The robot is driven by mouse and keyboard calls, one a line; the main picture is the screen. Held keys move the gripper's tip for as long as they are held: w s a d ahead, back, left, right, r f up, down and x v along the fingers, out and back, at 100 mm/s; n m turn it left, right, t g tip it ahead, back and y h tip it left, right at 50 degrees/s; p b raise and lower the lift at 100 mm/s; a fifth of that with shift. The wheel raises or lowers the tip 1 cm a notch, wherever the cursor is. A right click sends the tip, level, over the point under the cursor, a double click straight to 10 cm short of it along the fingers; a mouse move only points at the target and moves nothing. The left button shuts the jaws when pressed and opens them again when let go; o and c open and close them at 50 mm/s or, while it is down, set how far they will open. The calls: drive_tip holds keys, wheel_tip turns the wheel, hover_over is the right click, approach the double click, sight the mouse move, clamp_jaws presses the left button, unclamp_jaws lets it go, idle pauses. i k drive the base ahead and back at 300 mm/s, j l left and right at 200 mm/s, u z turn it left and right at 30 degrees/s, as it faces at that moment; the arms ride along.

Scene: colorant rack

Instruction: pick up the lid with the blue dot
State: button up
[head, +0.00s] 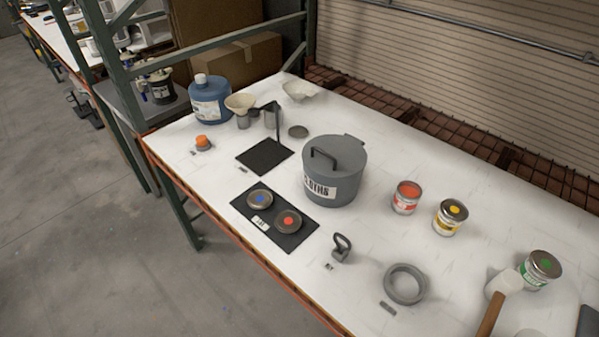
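The lid with the blue dot (260,199) is a round, dark metal disc lying flat on a black mat (291,242). Beside it on the same mat, to the right and nearer, lies a similar lid with a red dot (288,221). A small white label (260,223) lies between them at the mat's front edge. My gripper is not in this view.
A grey lidded pot marked CLOTHS (343,190) stands right of the mat. Behind the mat are a second black mat with a stand (262,158) and a blue jug (209,103). Paint cans (406,204) and a grey ring (404,297) stand to the right.

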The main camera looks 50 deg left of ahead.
sight(260, 200)
drive_tip(key=l+u, duration=0.15)
drive_tip(key=u, duration=2)
drive_tip(key=l+z, duration=0.15)
drive_tip(key=z, duration=2.85)
drive_tip(key=k+u, duration=0.15)
drive_tip(key=u, duration=2.85)
drive_tip(key=i+j, duration=0.2)
drive_tip(key=i, duration=0.25)
drive_tip(key=i+j+u, duration=0.15)
drive_tip(key=i, duration=0.3)
drive_tip(key=j, duration=0.1)
